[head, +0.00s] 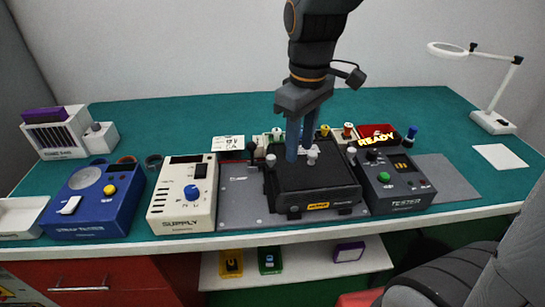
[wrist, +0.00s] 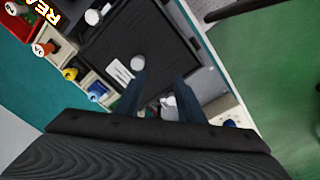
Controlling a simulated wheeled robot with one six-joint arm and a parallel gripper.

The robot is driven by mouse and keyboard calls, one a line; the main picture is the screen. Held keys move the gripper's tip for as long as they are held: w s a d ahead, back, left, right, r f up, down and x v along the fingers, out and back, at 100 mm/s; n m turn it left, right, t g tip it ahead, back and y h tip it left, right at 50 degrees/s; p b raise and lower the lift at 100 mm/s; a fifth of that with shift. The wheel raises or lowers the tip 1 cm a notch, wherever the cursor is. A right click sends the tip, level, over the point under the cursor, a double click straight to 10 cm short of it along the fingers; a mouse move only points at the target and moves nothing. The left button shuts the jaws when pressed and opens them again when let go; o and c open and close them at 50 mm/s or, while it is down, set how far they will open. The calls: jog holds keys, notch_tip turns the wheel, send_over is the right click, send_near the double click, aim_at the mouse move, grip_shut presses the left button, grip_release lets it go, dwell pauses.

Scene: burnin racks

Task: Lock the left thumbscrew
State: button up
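A black fixture box (head: 318,184) sits on a grey plate (head: 240,200) in the middle of the bench. Pale round knobs stand along it: the left thumbscrew (head: 271,160), a middle knob (head: 312,157) and a right knob (head: 351,153). My gripper (head: 299,150) is above the box, fingers down, between the left and middle knobs in the head view. In the wrist view my gripper (wrist: 160,80) has its blue fingers apart, with nothing clasped. The left thumbscrew (wrist: 168,101) appears between the fingers there; the middle knob (wrist: 137,62) is by one fingertip. Contact cannot be told.
A cream supply unit (head: 182,208) and a blue tester (head: 93,205) stand left of the plate. A dark tester (head: 398,190) stands right of the box. Several coloured connectors and a lit READY sign (head: 377,138) are behind. Green bench is free at the back left.

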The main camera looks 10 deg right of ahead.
aim_at(271, 156)
jog(key=a+r+n+b, duration=0.1)
jog(key=a+n, duration=0.1)
jog(key=w+a+r+n+b, duration=0.1)
jog(key=a+n, duration=0.1)
jog(key=w+a+r+n+b, duration=0.1)
jog(key=a+r+n, duration=0.1)
jog(key=shift+w+n+g, duration=0.2)
jog(key=shift+n+g, duration=0.1)
jog(key=shift+n, duration=0.1)
jog(key=shift+f, duration=3.6)
grip_shut()
